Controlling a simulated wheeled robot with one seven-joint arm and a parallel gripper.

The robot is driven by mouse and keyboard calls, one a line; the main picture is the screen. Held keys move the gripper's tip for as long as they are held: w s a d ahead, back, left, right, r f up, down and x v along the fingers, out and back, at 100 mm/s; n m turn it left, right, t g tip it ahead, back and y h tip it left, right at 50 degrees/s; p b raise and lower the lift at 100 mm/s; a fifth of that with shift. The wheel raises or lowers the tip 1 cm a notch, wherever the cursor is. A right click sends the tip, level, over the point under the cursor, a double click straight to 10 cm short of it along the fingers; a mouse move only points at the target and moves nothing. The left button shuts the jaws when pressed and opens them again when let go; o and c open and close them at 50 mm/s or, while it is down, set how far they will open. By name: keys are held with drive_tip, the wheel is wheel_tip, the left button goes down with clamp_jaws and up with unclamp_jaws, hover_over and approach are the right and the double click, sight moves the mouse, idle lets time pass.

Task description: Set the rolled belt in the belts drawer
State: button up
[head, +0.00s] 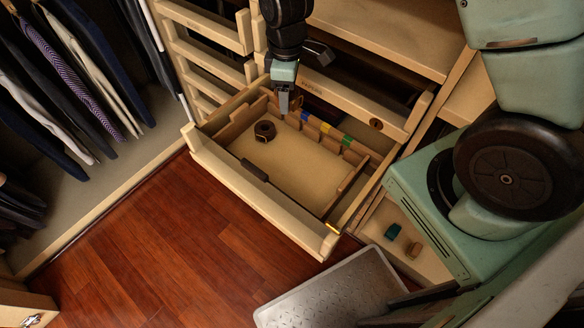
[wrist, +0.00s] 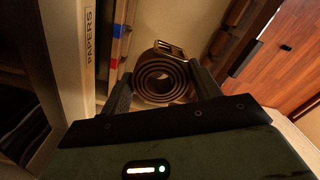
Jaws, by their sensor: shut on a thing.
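The rolled belt (head: 264,130) is a dark brown coil with a brass buckle, over the left part of an open pale wooden drawer (head: 245,205). My gripper (head: 284,108) points down into this drawer. In the wrist view the belt (wrist: 160,80) sits between the two fingertips (wrist: 162,75) with its spiral end facing the camera. The gripper is shut on it. I cannot tell whether the belt touches the drawer floor. No belts label is readable on this drawer.
The drawer has side compartments with coloured tabs (head: 325,128) and a divider (head: 346,187) at right. Its middle floor is clear. A PAPERS label (wrist: 91,38) shows on a nearby front. Clothes (head: 75,75) hang at left. A metal step (head: 330,295) stands in front.

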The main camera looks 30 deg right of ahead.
drive_tip(key=s+a+f+n+b, duration=0.3)
drive_tip(key=f+n+b, duration=0.45)
drive_tip(key=n, duration=0.65)
drive_tip(key=n+b, duration=0.4)
drive_tip(key=n, duration=0.1)
hover_over(284, 162)
wheel_tip(284, 162, down, 6)
drive_tip(key=shift+a+r, duration=0.1)
drive_tip(key=shift+r, duration=0.05)
drive_tip(key=shift+m, duration=0.3)
drive_tip(key=shift+f+b, duration=0.3)
drive_tip(key=shift+f, duration=2)
drive_tip(key=shift+f, duration=0.2)
drive_tip(key=o, duration=1)
drive_tip(key=shift+o, duration=0.2)
